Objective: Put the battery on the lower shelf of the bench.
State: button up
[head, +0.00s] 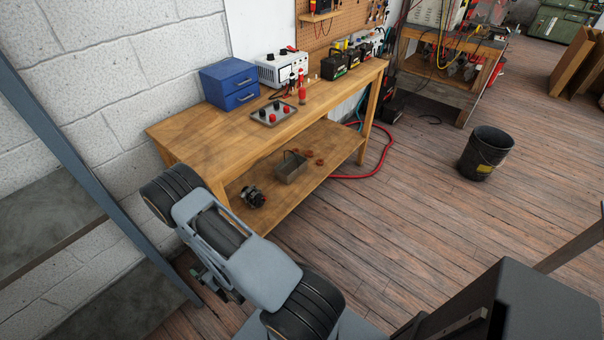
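The wooden bench (215,138) stands against the white block wall, with its lower shelf (325,150) near the floor. Several dark, battery-like boxes stand at the far right end of the bench top; the nearest (333,67) is black with a green and red top. I cannot tell which is the task's battery. My folded arm fills the lower middle of the view, in front of the bench's near end. A small part of what may be my gripper (208,280) shows behind the arm; its fingers are hidden. No battery shows in it.
The lower shelf holds an alternator-like part (253,196), a metal basket (290,168) and small copper-coloured pieces (319,161); its far right part is clear. A blue drawer box (230,84) and tray (273,113) stand on top. A black bucket (485,153) and red hose (384,155) are on the floor.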

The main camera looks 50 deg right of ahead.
aim_at(335, 141)
jog(key=z, duration=0.05)
jog(key=k, duration=0.15)
jog(key=z, duration=2.65)
jog(key=i, duration=3.4)
jog(key=u, duration=1.65)
